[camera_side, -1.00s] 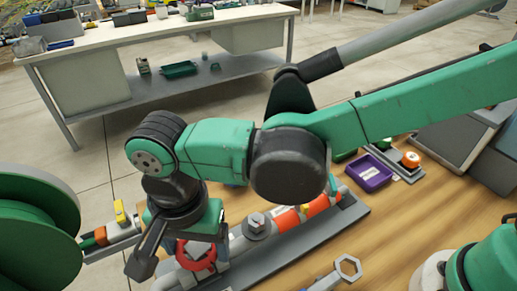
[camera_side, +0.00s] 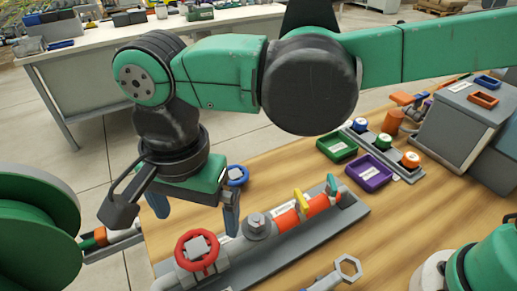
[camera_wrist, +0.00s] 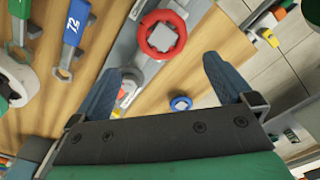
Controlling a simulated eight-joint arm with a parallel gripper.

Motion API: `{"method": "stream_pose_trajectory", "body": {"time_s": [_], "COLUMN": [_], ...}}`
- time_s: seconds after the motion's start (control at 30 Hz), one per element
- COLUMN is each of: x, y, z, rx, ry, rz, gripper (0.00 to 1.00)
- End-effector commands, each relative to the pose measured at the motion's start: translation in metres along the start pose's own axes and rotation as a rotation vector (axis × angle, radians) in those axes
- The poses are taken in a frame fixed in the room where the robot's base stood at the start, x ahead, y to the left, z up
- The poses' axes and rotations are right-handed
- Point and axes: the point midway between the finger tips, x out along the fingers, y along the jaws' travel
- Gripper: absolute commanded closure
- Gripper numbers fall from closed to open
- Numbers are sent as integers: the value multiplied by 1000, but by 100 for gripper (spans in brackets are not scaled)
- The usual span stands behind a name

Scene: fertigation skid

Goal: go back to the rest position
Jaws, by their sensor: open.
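My gripper (camera_side: 194,216) is open and empty in the side view. It hangs above the bench near the red handwheel (camera_side: 183,245), with its fingers pointing down. In the wrist view both blue-grey fingers of my gripper (camera_wrist: 161,66) are spread wide, with nothing between them. The red handwheel also shows in the wrist view (camera_wrist: 145,38), beyond the fingertips and apart from them. It sits on a grey pipe assembly (camera_side: 255,228) with orange sections and a yellow lever. A blue round handwheel (camera_side: 237,183) stands on the wood behind my gripper.
A green reel (camera_side: 30,235) stands at the left. A wrench (camera_side: 347,268) lies at the front. Green (camera_side: 337,146) and purple (camera_side: 371,173) trays and a rack of capped items (camera_side: 408,173) are at the right. A grey box (camera_side: 462,120) stands beyond them.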

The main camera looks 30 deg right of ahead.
Motion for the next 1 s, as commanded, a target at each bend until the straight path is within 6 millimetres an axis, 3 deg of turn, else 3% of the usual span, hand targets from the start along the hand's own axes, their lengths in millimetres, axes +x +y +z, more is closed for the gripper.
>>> {"method": "stream_pose_trajectory", "body": {"time_s": [0.17, 0.3, 0.5, 0.7, 1.0], "x": [-16, -23, -18, -6, -2], "y": [26, 67, 136, 181, 193], "z": [-63, -121, -177, -202, -207], "rx": [-126, -292, -529, -687, -746], "ry": [22, 116, 342, 525, 583], "rz": [-111, -224, -291, -252, -224], "gripper": [0, 0, 0, 0, 0]}}
